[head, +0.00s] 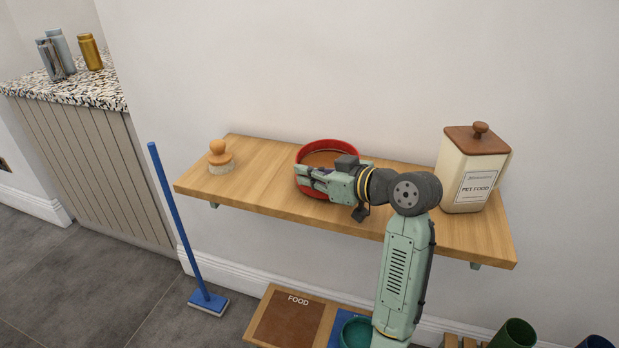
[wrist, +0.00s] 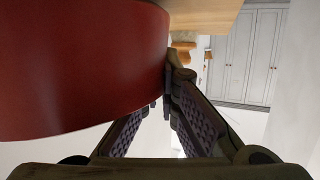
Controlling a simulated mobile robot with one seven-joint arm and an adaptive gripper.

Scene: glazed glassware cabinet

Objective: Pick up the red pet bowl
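The red pet bowl (head: 327,147) stands on the wooden wall shelf, with a brown inside showing. My gripper (head: 303,179) is at the front of the bowl in the head view and hides part of its near side. In the wrist view the bowl's red wall (wrist: 75,65) fills the upper left, very close. The gripper's two fingers (wrist: 160,100) show below and right of it with a gap between their pads. The right finger's tip is at the bowl's edge; the left finger's tip is partly hidden. I cannot tell whether they touch it.
The shelf (head: 258,183) also carries a wooden brush (head: 219,160) at left and a pet food canister (head: 473,172) at right. A blue broom (head: 178,230) leans by the shelf's left end. Below are a food mat (head: 285,322) and a teal bowl (head: 354,334).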

